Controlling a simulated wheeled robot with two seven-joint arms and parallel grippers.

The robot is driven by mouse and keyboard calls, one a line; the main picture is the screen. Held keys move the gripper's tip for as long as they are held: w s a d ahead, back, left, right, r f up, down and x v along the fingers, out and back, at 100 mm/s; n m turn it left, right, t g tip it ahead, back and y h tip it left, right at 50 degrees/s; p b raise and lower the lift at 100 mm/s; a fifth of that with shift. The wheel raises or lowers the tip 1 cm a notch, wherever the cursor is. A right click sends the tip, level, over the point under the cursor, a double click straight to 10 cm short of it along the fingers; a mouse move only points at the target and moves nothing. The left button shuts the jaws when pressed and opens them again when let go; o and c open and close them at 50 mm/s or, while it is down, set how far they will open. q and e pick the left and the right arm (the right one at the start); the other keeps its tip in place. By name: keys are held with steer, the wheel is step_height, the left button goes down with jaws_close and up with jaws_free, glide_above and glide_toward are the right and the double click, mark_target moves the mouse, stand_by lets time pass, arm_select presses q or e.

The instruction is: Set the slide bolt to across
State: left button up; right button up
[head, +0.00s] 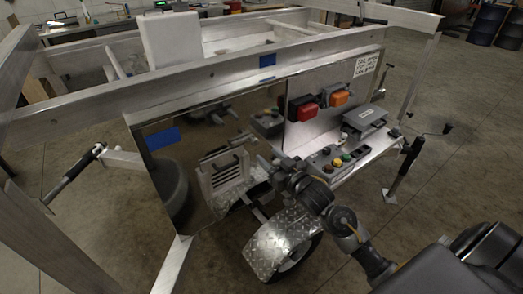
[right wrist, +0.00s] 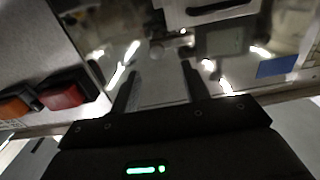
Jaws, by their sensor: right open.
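The slide bolt seems to be the small metal fitting (head: 243,138) on the mirror-like side panel, just above a slatted grey part. Its setting is too small to read. A small shiny fitting (right wrist: 174,44) beyond my fingertips in the right wrist view may be the same bolt, but blur and reflections leave this unclear. My right gripper (head: 268,162) is in front of the panel, to the right of and below the fitting. In the right wrist view its two dark fingers (right wrist: 160,72) are apart, with nothing between them. My left gripper is not in view.
Red (head: 304,112) and orange (head: 339,97) boxes are on the panel to the right. Below them, a shelf carries a button box (head: 328,161) and a grey case (head: 364,117). A chequer-plate fender (head: 281,240) lies below my right gripper. Blue tape (head: 162,139) marks the panel's left.

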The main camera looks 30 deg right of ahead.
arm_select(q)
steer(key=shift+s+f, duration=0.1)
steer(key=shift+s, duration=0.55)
arm_select(e)
steer(key=s, duration=0.2)
steer(key=shift+s+d, duration=0.2)
steer(key=shift+s, duration=0.2)
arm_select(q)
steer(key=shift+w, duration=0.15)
